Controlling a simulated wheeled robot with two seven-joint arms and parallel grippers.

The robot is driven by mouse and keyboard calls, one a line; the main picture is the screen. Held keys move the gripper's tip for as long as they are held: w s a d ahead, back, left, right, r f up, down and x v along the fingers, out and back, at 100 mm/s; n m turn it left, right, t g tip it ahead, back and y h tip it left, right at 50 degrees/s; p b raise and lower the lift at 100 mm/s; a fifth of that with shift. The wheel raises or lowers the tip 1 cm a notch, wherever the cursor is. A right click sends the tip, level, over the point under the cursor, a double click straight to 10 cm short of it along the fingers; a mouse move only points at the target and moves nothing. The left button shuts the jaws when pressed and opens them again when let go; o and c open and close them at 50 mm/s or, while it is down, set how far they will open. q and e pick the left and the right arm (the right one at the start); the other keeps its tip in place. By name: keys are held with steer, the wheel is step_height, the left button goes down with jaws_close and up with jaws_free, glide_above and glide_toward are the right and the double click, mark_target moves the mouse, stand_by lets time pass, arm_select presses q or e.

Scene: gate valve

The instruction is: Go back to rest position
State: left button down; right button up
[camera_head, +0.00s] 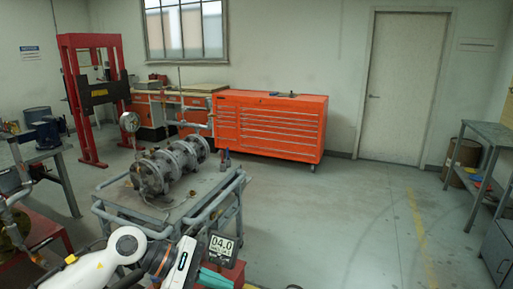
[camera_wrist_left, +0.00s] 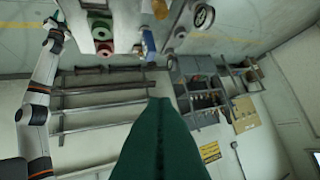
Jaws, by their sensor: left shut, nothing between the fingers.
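My left gripper (camera_wrist_left: 160,104) is shut and empty; its dark green fingers lie together in the left wrist view. In the head view my white left arm comes in at the bottom left, with its dark wrist low in front of the cart. A teal piece shows at the bottom edge there, partly hidden. The grey flanged valve assembly (camera_head: 172,167) lies on the cart, with a round gauge (camera_head: 130,122) standing over it. My left gripper is apart from it. A white and orange arm at the left of the wrist view ends in a small teal tip (camera_wrist_left: 59,14); its jaws are unclear.
The grey metal cart (camera_head: 205,212) stands just beyond my left arm. A digital display (camera_head: 221,246) reading 04.0 is beside the wrist. A workbench (camera_head: 40,153) stands left, a red press frame (camera_head: 75,100) behind it, and an orange tool cabinet (camera_head: 270,122) at the back.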

arm_select(q)
steer(key=s+d+r+n+t+h, duration=0.1)
steer(key=d+r+n+t+h, duration=0.55)
steer(key=n, duration=0.65)
steer(key=w+a+f+n+t+y, duration=0.1)
steer(key=a+n+t+y, duration=0.45)
steer(key=n, duration=0.55)
steer(key=w+a+f+n+t+y, duration=0.1)
steer(key=w+a+n+t+y, duration=0.1)
steer(key=a+n+t+y, duration=0.65)
steer(key=s+a+f+n+g+y, duration=0.1)
steer(key=s+f+n+g+y, duration=0.1)
steer(key=f+n, duration=0.35)
steer(key=s+a+f+n+g+y, duration=0.1)
steer(key=s+a+f+n+g, duration=0.2)
steer(key=n, duration=0.4)
steer(key=s+a+f+n+g, duration=0.2)
steer(key=s+f+n+g, duration=0.95)
steer(key=s+f, duration=0.8)
step_height(320, 180, down, 25)
steer(key=s+m+g, duration=0.2)
steer(key=s, duration=0.1)
steer(key=s+a+f+g+y+b, duration=0.1)
steer(key=s+a+f, duration=0.1)
steer(key=s+f, duration=1.4)
steer(key=shift+a+f+g+b, duration=0.2)
steer(key=shift+f+g+b, duration=0.05)
steer(key=shift+g+b, duration=0.05)
